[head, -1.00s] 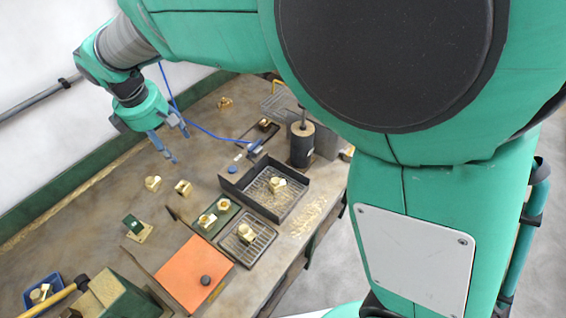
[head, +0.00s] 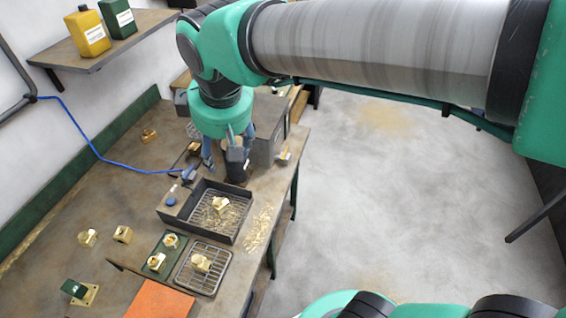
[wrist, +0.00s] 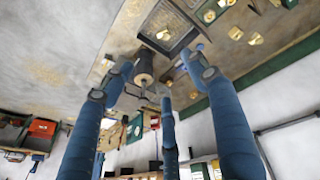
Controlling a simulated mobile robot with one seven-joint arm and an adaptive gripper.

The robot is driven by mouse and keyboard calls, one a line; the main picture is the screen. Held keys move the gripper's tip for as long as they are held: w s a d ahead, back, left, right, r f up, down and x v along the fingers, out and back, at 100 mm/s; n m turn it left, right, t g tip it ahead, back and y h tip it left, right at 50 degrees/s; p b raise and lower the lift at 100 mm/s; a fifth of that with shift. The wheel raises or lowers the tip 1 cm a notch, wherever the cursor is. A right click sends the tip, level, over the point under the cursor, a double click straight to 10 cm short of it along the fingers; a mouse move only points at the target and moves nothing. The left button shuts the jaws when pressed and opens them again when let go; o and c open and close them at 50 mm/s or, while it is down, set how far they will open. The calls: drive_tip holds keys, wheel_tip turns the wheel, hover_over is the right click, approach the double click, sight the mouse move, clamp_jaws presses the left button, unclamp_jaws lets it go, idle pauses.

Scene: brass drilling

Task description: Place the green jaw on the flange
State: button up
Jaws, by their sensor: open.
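The green jaw (head: 74,288) is a small dark-green block at the lower left of the head view. It sits at the square brass flange (head: 91,296), over its left side; whether it rests flat on it, I cannot tell. My gripper (head: 228,150) has blue fingers spread apart with nothing between them. It is far from the jaw and flange, near the dark cylinder (head: 237,167) at the bench's right side. In the wrist view my gripper (wrist: 160,85) shows its fingers open, with the dark cylinder (wrist: 143,68) beyond them. I cannot make out the jaw there.
A dark tray (head: 180,212) with a grate, shavings and a brass part stands on the bench. Nearby are a green plate (head: 165,252), a wire rack (head: 204,280), an orange panel (head: 158,300) and loose brass parts (head: 123,234). A shelf (head: 105,50) holds yellow and green containers.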

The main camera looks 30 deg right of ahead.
drive_tip(key=s+d+f+m+t, duration=0.1)
drive_tip(key=s+d+f+m, duration=0.1)
drive_tip(key=s+d+m, duration=0.5)
drive_tip(key=s+d, duration=0.3)
drive_tip(key=s, duration=0.2)
drive_tip(key=shift+s+f+t, duration=0.2)
drive_tip(key=shift+s+t, duration=0.1)
wheel_tip(320, 180, down, 2)
drive_tip(key=shift+f+b, duration=0.1)
drive_tip(key=shift+b, duration=0.95)
